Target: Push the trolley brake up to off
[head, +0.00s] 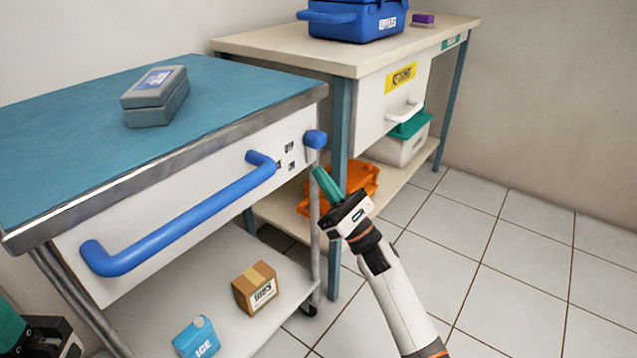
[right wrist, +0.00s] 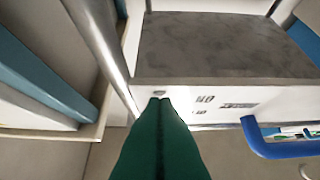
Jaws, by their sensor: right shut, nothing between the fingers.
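The trolley (head: 110,110) has a blue top and a white front panel. Its brake is a short blue knob (head: 315,139) at the panel's right end, beside small dark markings. My right gripper (head: 320,174) is shut and empty, its green fingers pointing up just below the knob; I cannot tell whether they touch. In the right wrist view the shut fingers (right wrist: 160,110) reach the white panel (right wrist: 210,97) beside upside-down lettering; the blue knob is not visible there. Part of my left gripper (head: 12,325) shows at the lower left edge; its fingertips are cut off.
A long blue handle (head: 180,220) juts from the trolley front, left of the brake. A grey box (head: 155,95) sits on top; a carton (head: 256,288) and an ICE pack (head: 197,338) are on the lower shelf. A bench (head: 290,45) stands behind. Tiled floor at right is clear.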

